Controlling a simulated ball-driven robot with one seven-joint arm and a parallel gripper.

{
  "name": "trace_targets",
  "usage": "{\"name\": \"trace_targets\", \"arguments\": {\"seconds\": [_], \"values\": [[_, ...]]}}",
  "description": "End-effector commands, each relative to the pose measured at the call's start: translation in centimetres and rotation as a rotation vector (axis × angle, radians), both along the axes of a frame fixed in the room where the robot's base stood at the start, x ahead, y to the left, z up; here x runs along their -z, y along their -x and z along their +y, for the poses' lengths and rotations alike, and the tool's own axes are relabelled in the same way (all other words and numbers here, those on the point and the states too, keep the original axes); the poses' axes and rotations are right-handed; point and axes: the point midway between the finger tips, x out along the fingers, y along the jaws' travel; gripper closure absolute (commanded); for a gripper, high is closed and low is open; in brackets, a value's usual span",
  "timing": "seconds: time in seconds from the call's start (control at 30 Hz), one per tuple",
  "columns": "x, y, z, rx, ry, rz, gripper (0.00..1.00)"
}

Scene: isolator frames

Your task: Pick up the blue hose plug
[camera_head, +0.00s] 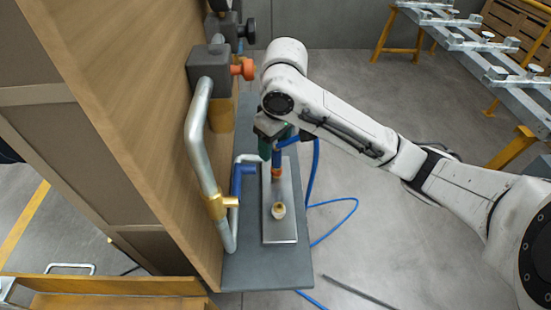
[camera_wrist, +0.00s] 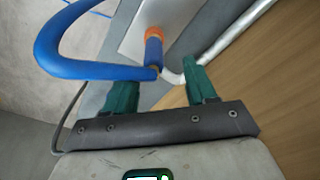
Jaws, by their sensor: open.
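The blue hose plug (camera_head: 277,158) stands upright on a metal plate (camera_head: 287,228), with an orange collar (camera_head: 277,174) at its lower end. In the wrist view the plug (camera_wrist: 153,52) shows just ahead of my fingertips, roughly midway between them. A blue hose (camera_wrist: 75,68) leaves its near end and loops to the left. My gripper (camera_wrist: 160,80) is open, with one green finger to each side of the plug's near end and visible gaps. In the head view my gripper (camera_head: 271,142) is over the plug and partly hides its top.
A grey pipe (camera_head: 197,130) with a brass fitting (camera_head: 215,206) runs along the wooden panel (camera_head: 125,100) on the left. A white-capped brass fitting (camera_head: 279,210) stands on the plate. The blue hose trails onto open floor (camera_head: 400,240) at right.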

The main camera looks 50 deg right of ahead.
Motion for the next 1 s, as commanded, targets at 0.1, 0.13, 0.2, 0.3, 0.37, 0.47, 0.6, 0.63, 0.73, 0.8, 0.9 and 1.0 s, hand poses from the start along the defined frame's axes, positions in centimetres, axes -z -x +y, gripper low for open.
{"name": "trace_targets", "arguments": {"seconds": [0.1,0.13,0.2,0.3,0.37,0.47,0.6,0.63,0.73,0.8,0.9,1.0], "values": [[0.9,0.0,-0.1,0.000,-0.002,0.001,0.44],[1.3,0.0,-0.2,0.001,-0.003,0.001,0.44],[2.4,0.0,-0.4,0.002,-0.004,0.001,0.44],[3.9,0.0,-0.6,0.000,-0.004,0.001,0.44],[4.6,-0.1,-0.7,0.000,-0.003,0.001,0.44],[5.2,-0.2,-0.7,-0.001,-0.002,0.001,0.44],[5.3,-0.3,-0.8,-0.001,0.001,0.000,0.44],[5.3,-0.3,-0.8,-0.001,0.001,0.000,0.44],[5.3,-0.3,-0.8,-0.001,0.001,0.000,0.44],[5.3,-0.3,-0.8,-0.001,0.001,0.000,0.51],[5.3,-0.3,-0.8,-0.001,0.001,0.000,0.60],[5.3,-0.3,-0.8,-0.001,0.000,0.000,0.70]]}}
